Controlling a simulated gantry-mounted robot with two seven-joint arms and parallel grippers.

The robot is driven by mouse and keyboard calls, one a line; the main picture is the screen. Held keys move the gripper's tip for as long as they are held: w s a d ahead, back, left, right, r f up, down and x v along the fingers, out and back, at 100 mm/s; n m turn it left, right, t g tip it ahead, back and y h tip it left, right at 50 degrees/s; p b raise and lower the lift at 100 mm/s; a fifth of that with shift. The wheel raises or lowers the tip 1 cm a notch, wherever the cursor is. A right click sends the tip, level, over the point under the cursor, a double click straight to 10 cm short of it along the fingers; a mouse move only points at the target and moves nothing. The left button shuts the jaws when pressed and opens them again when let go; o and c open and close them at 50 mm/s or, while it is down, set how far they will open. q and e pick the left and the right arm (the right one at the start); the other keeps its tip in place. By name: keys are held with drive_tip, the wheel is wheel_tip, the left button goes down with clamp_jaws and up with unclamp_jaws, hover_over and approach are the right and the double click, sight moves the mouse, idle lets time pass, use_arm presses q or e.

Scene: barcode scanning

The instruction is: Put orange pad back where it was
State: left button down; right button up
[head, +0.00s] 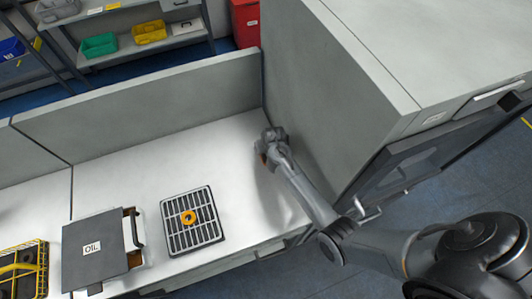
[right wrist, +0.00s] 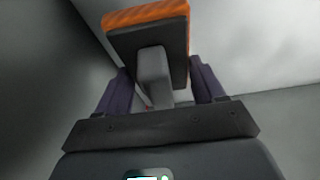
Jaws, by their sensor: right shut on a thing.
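My right gripper (head: 270,146) is over the right end of the white worktop, beside the grey cabinet wall. In the right wrist view its two dark fingers (right wrist: 165,92) are shut on the grey handle of the orange pad (right wrist: 146,16). The pad has an orange face and a dark backing, and it sits beyond the fingertips. Whether the pad touches a surface cannot be told. My left gripper is not in view.
A dark grate (head: 192,238) with a yellow-orange ring (head: 188,217) lies on the worktop. Left of it are a grey box labelled OIL (head: 92,268) and a yellow wire basket (head: 42,262). A low panel (head: 150,110) runs behind. The worktop between grate and gripper is clear.

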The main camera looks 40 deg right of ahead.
sight(266, 154)
wheel_tip(266, 154, down, 4)
drive_tip(key=shift+r, duration=0.15)
drive_tip(key=shift+f, duration=0.4)
drive_tip(key=shift+f, duration=0.1)
drive_tip(key=o, duration=1)
